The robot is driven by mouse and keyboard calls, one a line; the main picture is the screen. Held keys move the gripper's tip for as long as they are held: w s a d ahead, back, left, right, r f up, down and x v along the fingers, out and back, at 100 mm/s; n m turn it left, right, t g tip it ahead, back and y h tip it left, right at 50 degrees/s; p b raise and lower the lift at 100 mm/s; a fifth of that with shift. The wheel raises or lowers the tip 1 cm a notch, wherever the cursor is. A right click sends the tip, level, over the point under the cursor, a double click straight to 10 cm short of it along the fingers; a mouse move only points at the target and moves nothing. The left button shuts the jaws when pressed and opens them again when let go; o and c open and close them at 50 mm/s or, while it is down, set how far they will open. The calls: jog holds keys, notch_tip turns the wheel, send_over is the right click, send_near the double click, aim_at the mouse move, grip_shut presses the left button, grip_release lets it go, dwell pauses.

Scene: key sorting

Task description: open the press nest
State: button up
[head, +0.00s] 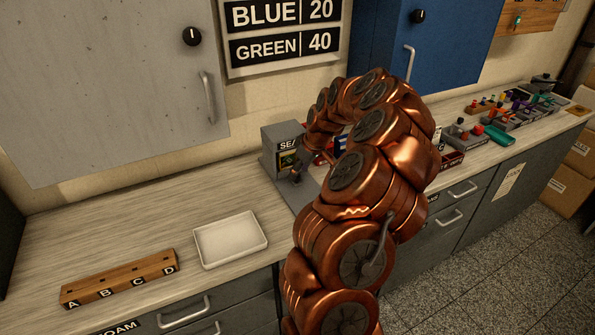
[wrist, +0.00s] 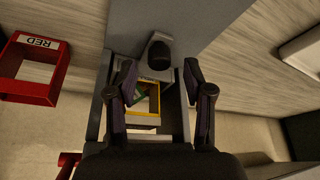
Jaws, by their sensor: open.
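The press (head: 283,150) is a grey machine on the counter with a partly hidden label beginning "SE" and a small yellow-green panel on its front. In the wrist view its grey body (wrist: 188,30) carries a dark round knob (wrist: 160,55). Below the knob lies a yellow-edged frame (wrist: 155,98) with something green inside, seemingly the nest; I cannot tell whether it is open. My gripper (wrist: 160,74) is open, with one finger on each side of the knob and frame. Nothing shows between the fingers as held. In the head view my arm hides most of the gripper.
A red tray labelled RED (wrist: 38,42) stands beside the press. A white tray (head: 230,240) and a wooden block lettered A to D (head: 120,278) lie to the left. Several coloured items (head: 490,120) crowd the right counter. The counter left of the press is mostly clear.

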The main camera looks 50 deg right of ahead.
jog(key=shift+x, duration=0.85)
jog(key=shift+c, duration=0.4)
grip_shut()
